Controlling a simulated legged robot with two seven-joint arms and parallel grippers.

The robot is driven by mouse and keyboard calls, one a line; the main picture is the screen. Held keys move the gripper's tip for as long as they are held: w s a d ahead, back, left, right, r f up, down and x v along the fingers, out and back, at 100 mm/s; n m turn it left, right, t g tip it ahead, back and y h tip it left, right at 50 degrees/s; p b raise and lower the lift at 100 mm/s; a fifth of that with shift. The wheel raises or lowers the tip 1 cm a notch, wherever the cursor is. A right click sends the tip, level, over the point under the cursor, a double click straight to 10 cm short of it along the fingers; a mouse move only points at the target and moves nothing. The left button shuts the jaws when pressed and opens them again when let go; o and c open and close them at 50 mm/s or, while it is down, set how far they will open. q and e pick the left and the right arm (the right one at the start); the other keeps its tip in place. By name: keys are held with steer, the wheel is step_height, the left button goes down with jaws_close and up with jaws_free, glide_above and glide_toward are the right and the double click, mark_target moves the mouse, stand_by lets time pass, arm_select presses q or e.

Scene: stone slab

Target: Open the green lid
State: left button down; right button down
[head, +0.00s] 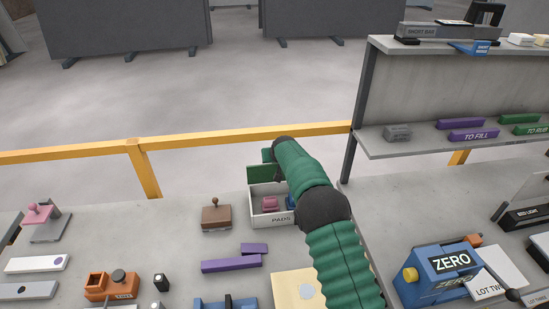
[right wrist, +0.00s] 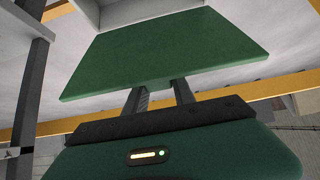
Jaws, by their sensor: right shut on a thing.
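The green lid (head: 261,173) stands raised at the back of a white box (head: 267,220) labelled PADS, in the middle of the head view. The box is open at the front and top, with a pink item (head: 270,204) and a blue item (head: 291,201) inside. My right arm reaches over the box's right side and hides part of it. In the right wrist view my right gripper (right wrist: 160,88) has its two fingers at the near edge of the green lid (right wrist: 170,48), shut on it. My left gripper is not in view.
A brown stamp (head: 216,215) stands left of the box, with purple blocks (head: 231,264) in front. A shelf unit (head: 440,143) rises at the right. A blue ZERO device (head: 437,275) stands at the lower right. A yellow rail (head: 200,145) runs behind the slab.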

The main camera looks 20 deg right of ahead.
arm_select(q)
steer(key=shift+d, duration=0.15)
arm_select(e)
steer(key=shift+f, duration=0.1)
steer(key=c, duration=1.4)
jaws_free()
steer(key=shift+o, duration=0.4)
steer(key=shift+w+f, duration=0.2)
steer(key=shift+w, duration=0.1)
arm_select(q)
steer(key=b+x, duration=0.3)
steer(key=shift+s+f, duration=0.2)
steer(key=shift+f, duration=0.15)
arm_select(e)
steer(key=v, duration=1.6)
steer(key=shift+s+r, duration=0.15)
steer(key=shift+s, duration=0.1)
steer(key=s+a+f+n+g, duration=0.1)
steer(key=s+a+f, duration=0.3)
steer(key=s, duration=0.7)
steer(key=s+a+f+n+g+y, duration=0.1)
steer(key=s+a+f+g, duration=0.2)
steer(key=s+f, duration=0.5)
steer(key=s+a+f+n+g+y, duration=0.1)
steer(key=s+a+f, duration=0.4)
steer(key=s, duration=0.9)
steer(key=shift+s+a+f+g, duration=0.3)
steer(key=shift+s+f+g, duration=0.1)
steer(key=shift+f, duration=0.1)
